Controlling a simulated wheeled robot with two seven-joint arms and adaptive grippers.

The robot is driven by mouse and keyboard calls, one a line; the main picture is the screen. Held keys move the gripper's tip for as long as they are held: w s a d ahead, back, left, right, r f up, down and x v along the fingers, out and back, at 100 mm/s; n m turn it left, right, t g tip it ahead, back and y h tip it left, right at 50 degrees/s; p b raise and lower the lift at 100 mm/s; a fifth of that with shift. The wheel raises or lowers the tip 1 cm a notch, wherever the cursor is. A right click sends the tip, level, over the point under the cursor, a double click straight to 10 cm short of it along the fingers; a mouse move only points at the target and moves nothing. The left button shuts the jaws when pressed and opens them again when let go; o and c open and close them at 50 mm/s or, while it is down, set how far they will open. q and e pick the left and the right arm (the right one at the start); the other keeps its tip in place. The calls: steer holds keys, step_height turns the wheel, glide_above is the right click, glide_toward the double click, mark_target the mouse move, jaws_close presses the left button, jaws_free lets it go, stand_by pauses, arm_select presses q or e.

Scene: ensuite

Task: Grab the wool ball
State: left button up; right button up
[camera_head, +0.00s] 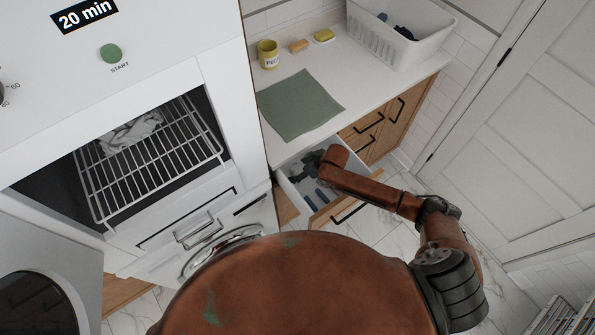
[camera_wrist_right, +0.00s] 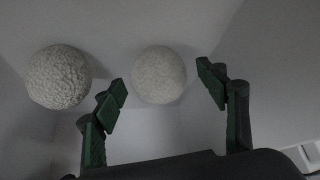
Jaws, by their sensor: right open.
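Two pale, fuzzy wool balls show in the right wrist view. One wool ball (camera_wrist_right: 159,74) lies ahead of my right gripper (camera_wrist_right: 164,92), roughly between the lines of its two fingers. The other wool ball (camera_wrist_right: 58,76) lies to the left, outside the left finger. The gripper is open and nothing is between its fingertips. In the head view my right gripper (camera_head: 308,165) reaches into the open drawer (camera_head: 327,190) below the counter. The balls cannot be made out there. My left gripper is not in view.
The drawer holds some blue items. Its walls stand close around my gripper. On the counter are a green cloth (camera_head: 300,104), a yellow mug (camera_head: 268,54), small blocks and a white basket (camera_head: 395,40). An open oven-like appliance with a wire rack (camera_head: 180,155) stands at left.

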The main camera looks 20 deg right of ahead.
steer(key=c, duration=1.1)
steer(key=shift+c, duration=0.2)
